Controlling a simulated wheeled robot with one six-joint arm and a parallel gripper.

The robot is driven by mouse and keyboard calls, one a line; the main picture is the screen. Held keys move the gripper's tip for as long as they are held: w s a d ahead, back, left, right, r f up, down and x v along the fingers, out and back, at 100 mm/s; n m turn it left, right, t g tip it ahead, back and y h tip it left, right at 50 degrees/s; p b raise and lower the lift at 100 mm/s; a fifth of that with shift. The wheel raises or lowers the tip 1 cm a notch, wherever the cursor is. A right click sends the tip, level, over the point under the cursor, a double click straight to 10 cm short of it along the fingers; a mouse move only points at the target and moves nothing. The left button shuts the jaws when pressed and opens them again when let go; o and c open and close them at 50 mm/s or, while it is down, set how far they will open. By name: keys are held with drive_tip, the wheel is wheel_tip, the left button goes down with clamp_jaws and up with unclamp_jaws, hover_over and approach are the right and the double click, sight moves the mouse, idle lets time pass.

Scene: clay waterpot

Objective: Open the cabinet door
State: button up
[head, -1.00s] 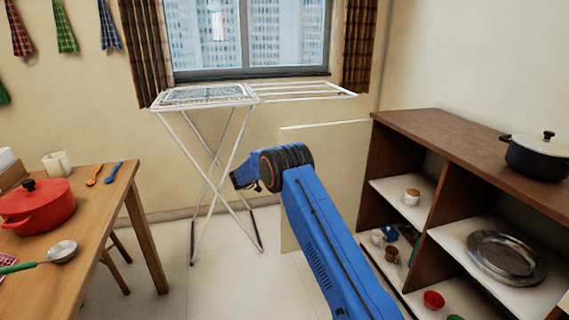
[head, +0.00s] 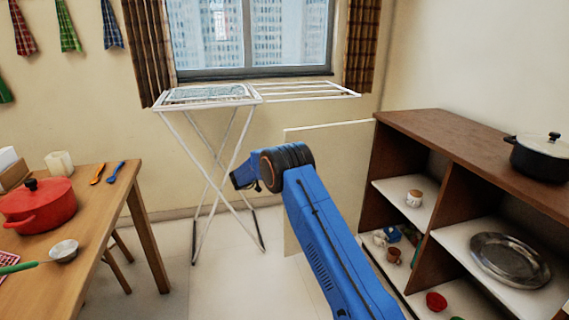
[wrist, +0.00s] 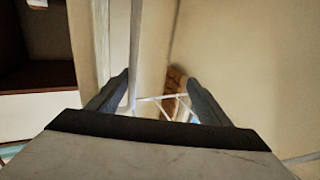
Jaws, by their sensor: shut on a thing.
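The cabinet (head: 420,122) is brown with open compartments and stands on the right in the head view. Its cream door (head: 335,143) is swung out from the cabinet's far end and stands open behind my blue arm. In the wrist view, my gripper (wrist: 158,78) has its two dark fingers around a pale upright bar (wrist: 135,50), which looks like the door's handle. My gripper is shut on it. In the head view, the fingertips are hidden and my arm covers part of the door.
A white drying rack (head: 215,98) stands by the window, behind my arm. A wooden table (head: 100,205) with a red pot (head: 38,205) is at left. A black pot (head: 540,158) sits on the cabinet, and a metal plate (head: 508,258) lies inside. Clear floor lies between table and cabinet.

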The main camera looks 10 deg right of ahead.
drive_tip(key=o, duration=0.6)
drive_tip(key=v, duration=0.7)
drive_tip(key=shift+a+r, duration=0.15)
drive_tip(key=v, duration=0.2)
drive_tip(key=shift+a, duration=0.45)
drive_tip(key=c, duration=1.4)
drive_tip(key=v, duration=0.6)
drive_tip(key=shift+s+d, duration=0.1)
drive_tip(key=shift+c, duration=0.7)
drive_tip(key=shift+s+a+f, duration=0.2)
drive_tip(key=shift+s+a, duration=0.2)
drive_tip(key=shift+a, duration=0.2)
